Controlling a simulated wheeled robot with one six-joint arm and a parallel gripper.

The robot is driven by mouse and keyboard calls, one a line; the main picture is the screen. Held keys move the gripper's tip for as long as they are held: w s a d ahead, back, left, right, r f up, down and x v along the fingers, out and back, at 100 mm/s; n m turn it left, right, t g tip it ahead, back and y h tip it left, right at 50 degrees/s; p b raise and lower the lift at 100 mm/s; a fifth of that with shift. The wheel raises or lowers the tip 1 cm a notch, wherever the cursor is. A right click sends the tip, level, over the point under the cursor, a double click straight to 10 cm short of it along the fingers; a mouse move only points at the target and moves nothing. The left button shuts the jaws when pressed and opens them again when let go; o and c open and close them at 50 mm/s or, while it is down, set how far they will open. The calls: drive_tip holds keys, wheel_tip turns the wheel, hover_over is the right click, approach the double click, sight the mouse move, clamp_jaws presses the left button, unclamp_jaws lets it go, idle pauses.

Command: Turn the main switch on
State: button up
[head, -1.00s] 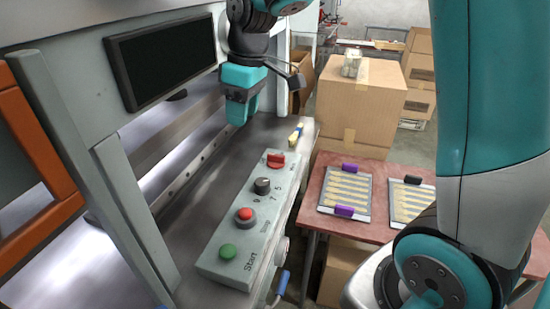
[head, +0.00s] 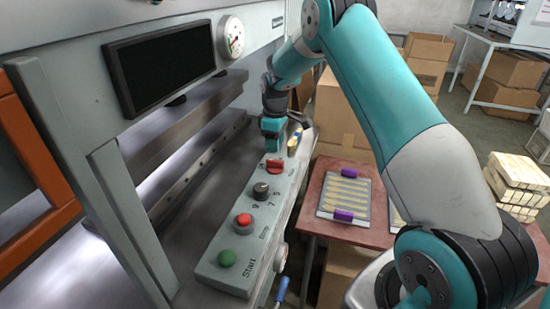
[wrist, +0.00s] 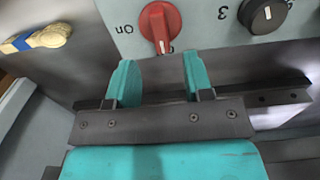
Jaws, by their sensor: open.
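The main switch (head: 275,164) is a red rotary knob at the far end of the pale control panel (head: 206,268). In the wrist view the red knob (wrist: 159,24) has a white mark at its lower end, and an "On" label stands to its left. The mark does not point at "On". My gripper (head: 272,149) is just beyond the knob in the head view. In the wrist view my gripper (wrist: 157,65) is open and empty, its two teal fingers apart, with the knob just ahead of the gap between them. I see no contact with the knob.
A black selector knob (head: 261,190), a red button (head: 243,219) and a green start button (head: 227,257) share the panel. A brush-like item (wrist: 38,40) lies to the left in the wrist view.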

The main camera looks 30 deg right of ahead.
sight(275, 160)
wheel_tip(275, 160, down, 7)
drive_tip(key=shift+f+p, duration=0.15)
drive_tip(key=shift+p, duration=0.5)
clamp_jaws()
